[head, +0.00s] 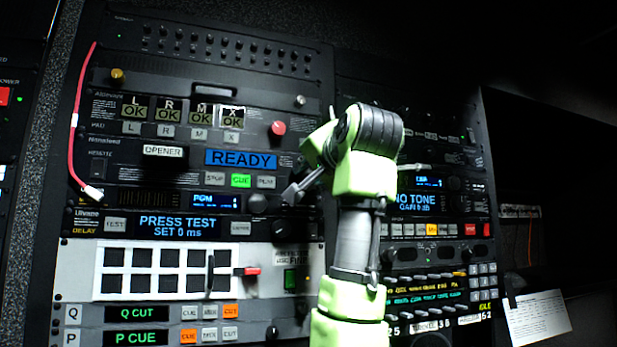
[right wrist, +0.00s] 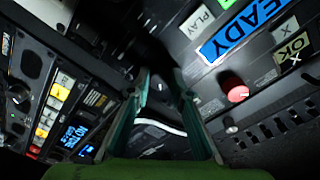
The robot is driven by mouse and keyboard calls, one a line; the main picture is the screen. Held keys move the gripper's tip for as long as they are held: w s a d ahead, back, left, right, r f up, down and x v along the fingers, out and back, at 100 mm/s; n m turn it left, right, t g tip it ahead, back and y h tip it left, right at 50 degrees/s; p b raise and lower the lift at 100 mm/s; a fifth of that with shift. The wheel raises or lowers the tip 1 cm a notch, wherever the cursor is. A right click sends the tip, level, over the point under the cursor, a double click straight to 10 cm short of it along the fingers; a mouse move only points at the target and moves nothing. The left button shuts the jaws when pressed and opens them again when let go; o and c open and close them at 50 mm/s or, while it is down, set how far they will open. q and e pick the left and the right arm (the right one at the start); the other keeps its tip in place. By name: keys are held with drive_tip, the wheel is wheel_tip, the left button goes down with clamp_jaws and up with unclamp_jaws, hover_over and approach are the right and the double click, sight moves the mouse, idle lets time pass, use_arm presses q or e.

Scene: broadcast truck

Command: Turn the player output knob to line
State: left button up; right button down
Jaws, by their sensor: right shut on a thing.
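The player (head: 215,157) is the rack unit with the blue READY display (head: 240,158), which also shows in the right wrist view (right wrist: 232,32). My right gripper (head: 289,194) is at the player's right end, beside the PLAY button (head: 266,182). The knob's pointer and the line marking cannot be read. My left gripper is not in view.
A red knob (head: 278,128) sticks out above the held spot. A black knob (head: 257,203) is just left of the fingertips, beside the PGM display (head: 203,199). A larger black knob (head: 282,229) is below. A red cable (head: 72,135) hangs at the left.

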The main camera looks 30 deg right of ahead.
drive_tip(key=shift+f+m, duration=0.2)
drive_tip(key=shift+m, duration=0.2)
drive_tip(key=c, duration=2)
unclamp_jaws()
drive_tip(key=shift+o, duration=0.9)
drive_tip(key=shift+r, duration=0.15)
drive_tip(key=shift+s, duration=0.1)
drive_tip(key=v, duration=1.1)
drive_tip(key=shift+s+a, duration=0.2)
drive_tip(key=shift+s, duration=0.15)
